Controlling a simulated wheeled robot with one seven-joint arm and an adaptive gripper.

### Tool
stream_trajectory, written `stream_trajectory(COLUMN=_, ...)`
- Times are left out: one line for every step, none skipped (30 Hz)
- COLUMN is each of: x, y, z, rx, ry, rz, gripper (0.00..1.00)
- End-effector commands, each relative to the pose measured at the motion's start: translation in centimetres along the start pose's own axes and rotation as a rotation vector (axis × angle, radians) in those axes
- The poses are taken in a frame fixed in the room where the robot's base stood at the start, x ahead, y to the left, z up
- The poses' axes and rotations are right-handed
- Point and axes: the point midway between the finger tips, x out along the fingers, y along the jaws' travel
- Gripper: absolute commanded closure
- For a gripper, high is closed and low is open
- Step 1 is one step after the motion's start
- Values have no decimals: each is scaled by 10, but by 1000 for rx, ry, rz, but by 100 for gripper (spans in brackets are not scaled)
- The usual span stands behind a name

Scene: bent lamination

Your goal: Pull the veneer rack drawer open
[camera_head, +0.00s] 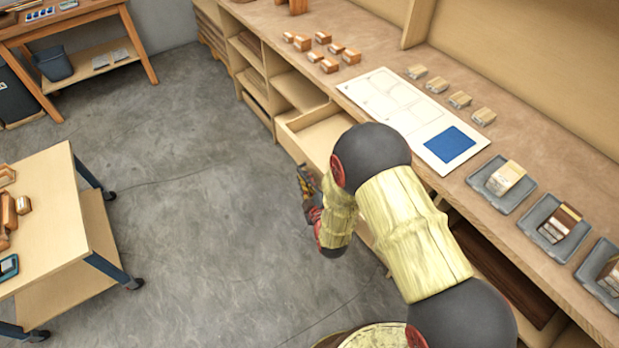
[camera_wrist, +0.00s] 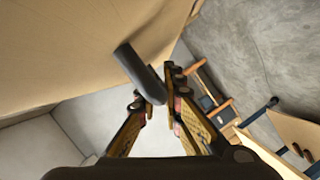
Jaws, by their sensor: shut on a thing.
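The veneer rack drawer (camera_head: 290,145) is a pale wooden box sticking partly out of the rack under the long workbench. Its visible inside looks empty. My gripper (camera_head: 309,190) is low at the drawer's front, and my arm hides part of the drawer. In the wrist view the drawer's pale front panel (camera_wrist: 70,45) fills the upper left. A dark round handle bar (camera_wrist: 141,72) stands out from it. My gripper (camera_wrist: 158,95) has its fingers on both sides of the bar's end and is shut on it.
The workbench (camera_head: 385,60) runs along the right, with wood blocks, a white sheet (camera_head: 397,103) and grey trays (camera_head: 502,185) on top. A wheeled cart (camera_head: 60,200) stands at the left. Bare concrete floor (camera_head: 190,180) lies between cart and rack.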

Motion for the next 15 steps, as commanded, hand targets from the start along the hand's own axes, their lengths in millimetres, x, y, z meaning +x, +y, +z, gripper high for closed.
stream_trajectory(x=0, y=-1, z=0, rx=0, ry=-1, rz=-1, gripper=100)
stream_trajectory(x=0, y=-1, z=1, rx=0, ry=-1, rz=-1, gripper=100)
stream_trajectory(x=0, y=0, z=0, rx=0, ry=-1, rz=-1, gripper=100)
stream_trajectory(x=0, y=0, z=1, rx=0, ry=-1, rz=-1, gripper=100)
stream_trajectory(x=0, y=0, z=1, rx=0, ry=-1, rz=-1, gripper=100)
stream_trajectory(x=0, y=0, z=1, rx=0, ry=-1, rz=-1, gripper=100)
stream_trajectory(x=0, y=0, z=1, rx=0, ry=-1, rz=-1, gripper=91)
stream_trajectory(x=0, y=0, z=1, rx=0, ry=-1, rz=-1, gripper=89)
stream_trajectory(x=0, y=0, z=1, rx=0, ry=-1, rz=-1, gripper=87)
stream_trajectory(x=0, y=0, z=0, rx=0, ry=-1, rz=-1, gripper=85)
stream_trajectory(x=0, y=0, z=0, rx=0, ry=-1, rz=-1, gripper=83)
stream_trajectory(x=0, y=0, z=0, rx=0, ry=-1, rz=-1, gripper=81)
stream_trajectory(x=0, y=0, z=0, rx=0, ry=0, rz=-1, gripper=79)
stream_trajectory(x=0, y=0, z=0, rx=0, ry=0, rz=-1, gripper=78)
stream_trajectory(x=0, y=0, z=0, rx=0, ry=0, rz=-1, gripper=75)
